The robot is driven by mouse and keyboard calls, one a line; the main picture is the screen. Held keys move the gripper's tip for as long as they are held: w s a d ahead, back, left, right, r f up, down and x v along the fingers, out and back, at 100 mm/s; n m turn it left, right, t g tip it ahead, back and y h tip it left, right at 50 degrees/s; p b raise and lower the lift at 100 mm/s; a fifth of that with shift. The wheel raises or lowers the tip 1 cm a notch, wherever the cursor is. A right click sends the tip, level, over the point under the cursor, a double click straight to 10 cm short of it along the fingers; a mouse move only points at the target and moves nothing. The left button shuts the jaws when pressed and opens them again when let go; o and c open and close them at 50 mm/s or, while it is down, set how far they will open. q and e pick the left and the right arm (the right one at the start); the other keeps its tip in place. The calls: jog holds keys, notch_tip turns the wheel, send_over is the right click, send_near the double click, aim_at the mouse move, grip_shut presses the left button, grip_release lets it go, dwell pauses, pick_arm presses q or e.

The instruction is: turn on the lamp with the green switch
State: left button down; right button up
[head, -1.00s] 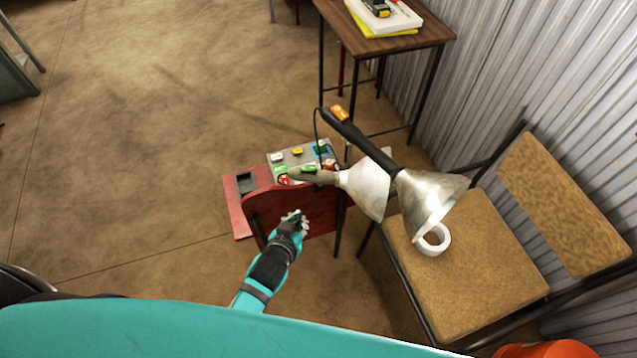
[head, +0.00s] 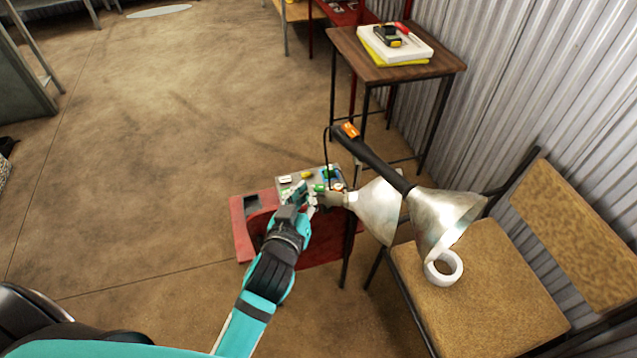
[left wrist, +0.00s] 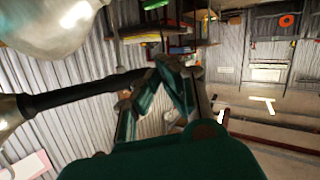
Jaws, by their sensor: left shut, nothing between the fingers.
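In the head view a lamp with a grey handle and pale metal shade (head: 375,210) lies across a red stool; a green switch (head: 318,188) shows by its handle end. A second lamp with a black handle (head: 375,163), orange switch (head: 347,131) and metal shade (head: 443,217) lies beside it. My left gripper (head: 308,197) is shut and empty, right at the grey handle's end, partly covering it. I cannot tell whether it touches the switch. In the left wrist view the gripper (left wrist: 170,75) shows near the black handle (left wrist: 85,95). My right gripper is not in view.
The red stool (head: 240,228) carries a grey panel (head: 285,190) with several coloured pieces. A chair (head: 500,300) with a white tape roll (head: 443,267) stands at the right. A small table (head: 440,62) stands behind.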

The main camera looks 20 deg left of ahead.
pick_arm(q)
send_over(317, 188)
jog(key=s, duration=0.2)
notch_tip(317, 188, down, 2)
jog(key=f, duration=0.1)
jog(key=w+f, duration=0.1)
jog(key=f, duration=0.1)
jog(key=shift+d+b, duration=0.2)
jog(key=shift+b, duration=0.1)
jog(key=shift+s+d+f, duration=0.1)
jog(key=shift+d+f, duration=0.1)
jog(key=shift+f, duration=0.45)
